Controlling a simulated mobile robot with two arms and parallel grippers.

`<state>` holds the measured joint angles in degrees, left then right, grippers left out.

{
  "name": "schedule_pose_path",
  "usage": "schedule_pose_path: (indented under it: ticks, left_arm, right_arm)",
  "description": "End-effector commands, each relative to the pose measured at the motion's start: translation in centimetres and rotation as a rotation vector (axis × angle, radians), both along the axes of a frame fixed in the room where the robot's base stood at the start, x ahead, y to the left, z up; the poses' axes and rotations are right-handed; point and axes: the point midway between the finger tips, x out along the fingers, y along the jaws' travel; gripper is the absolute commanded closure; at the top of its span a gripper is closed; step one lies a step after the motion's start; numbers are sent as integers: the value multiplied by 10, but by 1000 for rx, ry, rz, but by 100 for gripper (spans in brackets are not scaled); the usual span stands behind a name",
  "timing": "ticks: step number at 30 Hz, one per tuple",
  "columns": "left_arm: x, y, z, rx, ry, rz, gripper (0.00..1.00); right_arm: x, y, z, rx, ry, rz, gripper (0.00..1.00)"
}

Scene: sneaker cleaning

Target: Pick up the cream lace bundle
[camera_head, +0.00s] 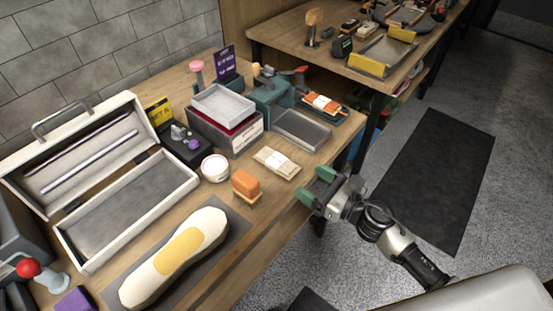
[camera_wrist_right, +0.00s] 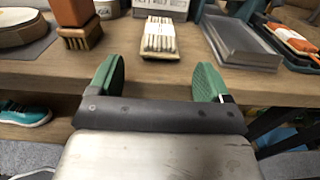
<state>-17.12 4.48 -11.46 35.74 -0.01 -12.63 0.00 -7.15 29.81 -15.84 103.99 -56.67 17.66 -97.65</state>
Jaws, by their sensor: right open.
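The cream lace bundle (camera_head: 276,163) lies flat on the wooden workbench, near its right front edge, with a pale band around its middle. It also shows in the right wrist view (camera_wrist_right: 158,40), beyond the fingers and roughly between them. My right gripper (camera_head: 313,188) has green finger pads and is open and empty. It is off the bench's front edge, to the right of and nearer than the bundle, apart from it. In the right wrist view the two green fingers (camera_wrist_right: 157,84) are spread wide. My left gripper is not in view.
An orange-topped brush (camera_head: 246,185) stands left of the bundle, with a round white tin (camera_head: 215,167) behind it. A grey metal tray (camera_head: 301,130) lies to the right behind the bundle. A cream sneaker form (camera_head: 175,258) and open case (camera_head: 130,205) fill the left side.

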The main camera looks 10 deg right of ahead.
Motion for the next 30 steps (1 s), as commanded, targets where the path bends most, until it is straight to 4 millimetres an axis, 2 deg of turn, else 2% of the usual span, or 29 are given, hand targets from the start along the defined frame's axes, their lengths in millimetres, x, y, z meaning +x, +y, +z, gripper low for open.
schedule_pose_path:
  ticks: [5,12,22,30]
  left_arm:
    - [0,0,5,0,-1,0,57]
    - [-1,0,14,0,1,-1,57]
    - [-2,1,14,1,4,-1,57]
    - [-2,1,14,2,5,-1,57]
  right_arm:
    - [12,9,2,1,0,-1,21]
    - [40,31,1,3,1,-1,21]
    - [46,36,-1,1,2,-1,21]
    - [46,35,-1,1,2,-1,61]
